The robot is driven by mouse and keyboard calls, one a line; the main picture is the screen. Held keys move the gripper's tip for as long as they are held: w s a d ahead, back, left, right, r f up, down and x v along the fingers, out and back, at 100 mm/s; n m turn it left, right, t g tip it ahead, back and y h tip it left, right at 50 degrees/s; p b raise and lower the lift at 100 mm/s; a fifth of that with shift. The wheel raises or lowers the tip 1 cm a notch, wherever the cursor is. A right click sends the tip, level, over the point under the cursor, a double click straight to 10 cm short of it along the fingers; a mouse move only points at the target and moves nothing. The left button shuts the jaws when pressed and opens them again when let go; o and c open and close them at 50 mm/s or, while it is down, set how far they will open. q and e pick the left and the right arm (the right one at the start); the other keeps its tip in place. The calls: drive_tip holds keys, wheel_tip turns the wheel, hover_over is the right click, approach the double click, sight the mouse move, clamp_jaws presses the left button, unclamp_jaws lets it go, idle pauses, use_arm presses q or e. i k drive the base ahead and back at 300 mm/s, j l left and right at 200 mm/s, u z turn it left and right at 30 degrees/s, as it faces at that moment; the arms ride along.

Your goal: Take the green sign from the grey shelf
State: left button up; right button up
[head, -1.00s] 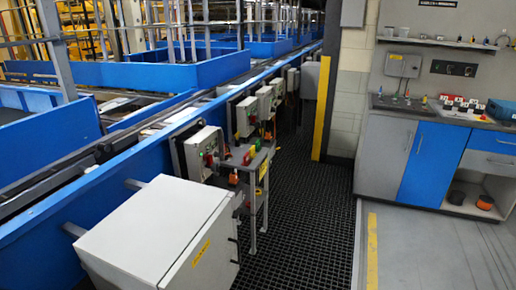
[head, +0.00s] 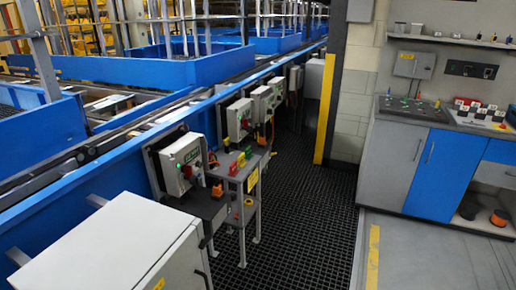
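A small grey shelf (head: 238,190) on legs stands beside the blue conveyor, left of the picture's middle. Small coloured items stand on its top. A small green one (head: 241,159), which looks like the green sign, is at the back next to a red one (head: 233,169). A yellow sign (head: 253,179) is at the shelf's right front edge. The items are too small to read. Neither of my grippers is in view.
A control box (head: 180,165) with a green label stands left of the shelf. A large white cabinet (head: 110,245) is in the left foreground. The dark grating walkway (head: 305,215) right of the shelf is clear. A workbench (head: 430,155) stands at the right.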

sight(247, 156)
drive_tip(key=i+l+u, duration=0.25)
drive_tip(key=i+l, duration=1.15)
drive_tip(key=i+j, duration=0.15)
drive_tip(key=i, duration=0.4)
drive_tip(key=i+j+u, duration=0.15)
drive_tip(key=i, duration=0.4)
